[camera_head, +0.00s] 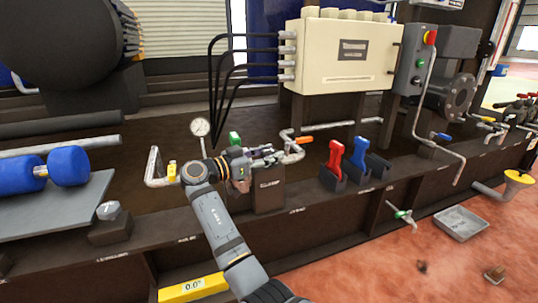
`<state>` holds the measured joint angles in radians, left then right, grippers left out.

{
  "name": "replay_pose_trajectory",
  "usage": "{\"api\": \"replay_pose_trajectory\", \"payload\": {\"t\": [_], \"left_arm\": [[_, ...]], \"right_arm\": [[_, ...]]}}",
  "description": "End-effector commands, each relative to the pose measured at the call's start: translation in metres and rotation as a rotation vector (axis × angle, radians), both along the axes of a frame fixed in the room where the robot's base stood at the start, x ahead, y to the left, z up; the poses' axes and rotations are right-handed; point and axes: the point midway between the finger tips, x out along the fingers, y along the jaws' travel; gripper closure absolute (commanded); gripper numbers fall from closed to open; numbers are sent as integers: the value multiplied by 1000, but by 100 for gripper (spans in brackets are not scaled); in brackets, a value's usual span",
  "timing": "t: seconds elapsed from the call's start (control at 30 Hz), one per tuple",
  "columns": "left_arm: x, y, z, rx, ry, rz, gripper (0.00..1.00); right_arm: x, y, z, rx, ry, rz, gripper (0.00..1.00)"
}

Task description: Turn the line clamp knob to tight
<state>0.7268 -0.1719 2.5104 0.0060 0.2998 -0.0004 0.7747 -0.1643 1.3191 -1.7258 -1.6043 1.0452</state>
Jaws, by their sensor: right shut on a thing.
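My right gripper (268,155) reaches in from the bottom middle and is shut at the top of a dark labelled block (268,196) on the machine's ledge. The line clamp knob appears to be what it grips, but the fingers hide it. Its turn position cannot be read. My left gripper is not in view.
A pressure gauge (200,127), a green part (235,139) and a pipe with an orange handle (304,140) crowd the gripper. Red (335,158) and blue (360,158) clamps stand to the right. Blue rollers (68,166) lie left. A metal tray (461,223) is on the floor.

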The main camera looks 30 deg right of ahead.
Motion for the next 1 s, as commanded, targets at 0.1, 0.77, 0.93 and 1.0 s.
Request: {"api": "replay_pose_trajectory", "payload": {"t": [0.1,0.77,0.93,1.0], "left_arm": [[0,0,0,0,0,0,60],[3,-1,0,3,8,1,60],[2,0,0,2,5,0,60],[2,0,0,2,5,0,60]], "right_arm": [[0,0,0,-1,0,-1,88],[0,0,3,0,-1,1,33],[0,0,31,0,-5,1,33],[0,0,47,0,-5,1,33]]}}
